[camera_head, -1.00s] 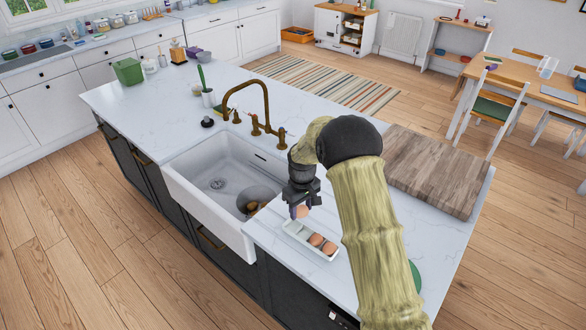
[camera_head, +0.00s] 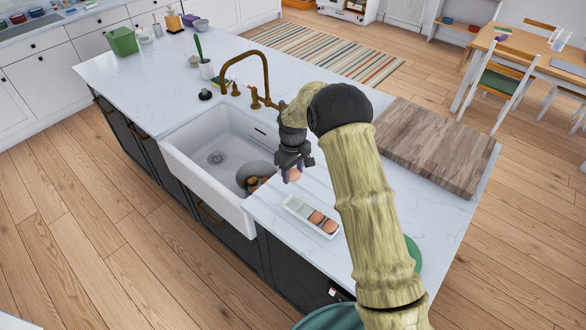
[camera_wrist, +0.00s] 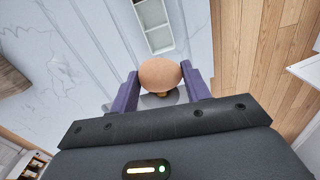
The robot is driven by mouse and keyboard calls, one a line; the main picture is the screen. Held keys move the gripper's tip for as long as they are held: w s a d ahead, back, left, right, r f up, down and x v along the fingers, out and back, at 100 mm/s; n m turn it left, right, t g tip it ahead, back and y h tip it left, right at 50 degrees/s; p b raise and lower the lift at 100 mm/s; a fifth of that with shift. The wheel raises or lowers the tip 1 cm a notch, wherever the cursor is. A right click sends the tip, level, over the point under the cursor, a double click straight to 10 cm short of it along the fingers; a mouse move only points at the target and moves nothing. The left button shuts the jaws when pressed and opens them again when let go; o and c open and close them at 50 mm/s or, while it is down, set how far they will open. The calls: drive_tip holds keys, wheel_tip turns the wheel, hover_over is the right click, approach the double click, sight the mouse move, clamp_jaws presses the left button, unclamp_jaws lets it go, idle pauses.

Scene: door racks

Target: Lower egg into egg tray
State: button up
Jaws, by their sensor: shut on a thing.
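My gripper (camera_head: 294,174) is shut on a brown egg (camera_head: 295,177), above the counter near the sink's right edge. In the wrist view the egg (camera_wrist: 160,76) sits between the two purple fingers, apart from the tray. The white egg tray (camera_head: 291,204) lies on the counter, nearer the camera and slightly right of the gripper. Two brown eggs (camera_head: 317,217) show in its near-right end; the far-left end looks empty. The tray also shows at the top of the wrist view (camera_wrist: 174,40), with its lower compartment empty.
A white sink (camera_head: 205,195) lies left of the gripper, with a grey bowl (camera_head: 256,170) holding brownish things. A brass faucet (camera_head: 267,75) stands behind it. A wooden board (camera_head: 430,145) lies at the right. A green round thing (camera_head: 413,250) is partly hidden by my arm.

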sight(293, 171)
wheel_tip(293, 171, down, 8)
drive_tip(key=b, duration=0.3)
drive_tip(key=shift+r, duration=0.2)
idle(0.5)
drive_tip(key=shift+f+b, duration=0.85)
drive_tip(key=shift+f, duration=0.15)
drive_tip(key=shift+f+b, duration=1.25)
drive_tip(key=shift+f, duration=0.6)
idle(1.6)
drive_tip(key=o, duration=0.7)
drive_tip(key=shift+r, duration=0.1)
wheel_tip(293, 171, up, 17)
drive_tip(key=b, duration=0.4)
drive_tip(key=shift+r, duration=0.1)
